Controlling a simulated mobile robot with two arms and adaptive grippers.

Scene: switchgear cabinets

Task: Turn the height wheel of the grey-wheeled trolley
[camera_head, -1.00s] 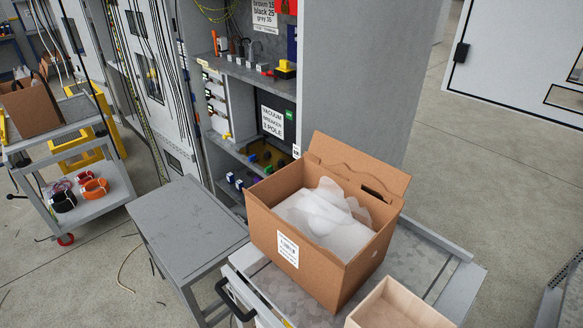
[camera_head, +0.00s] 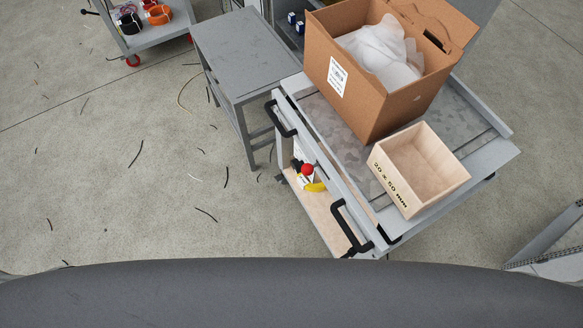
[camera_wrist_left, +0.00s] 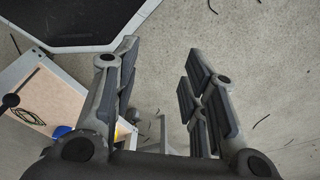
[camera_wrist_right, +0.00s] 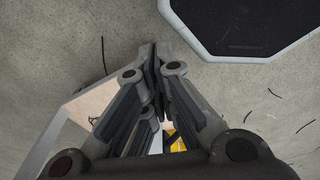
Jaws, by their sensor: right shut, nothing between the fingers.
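The near trolley (camera_head: 508,152) carries a cardboard box and a wooden crate. Two black handles (camera_head: 283,119) are on its front side. Its casters and any height wheel cannot be made out in the head view. A second trolley (camera_head: 165,33) at top left has red casters. In the left wrist view my left gripper (camera_wrist_left: 197,80) is open and empty above the floor. Left of it is a wooden shelf (camera_wrist_left: 52,92), with a dark knob (camera_wrist_left: 10,101) at the picture edge. In the right wrist view my right gripper (camera_wrist_right: 155,60) is shut and empty.
A grey table (camera_head: 245,55) stands left of the near trolley. The cardboard box (camera_head: 365,100) holds white wrapping; the wooden crate (camera_head: 405,190) stands beside it. A red-topped yellow object (camera_head: 308,170) is on the trolley's lower shelf. Open floor (camera_head: 110,180) with cable scraps lies left.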

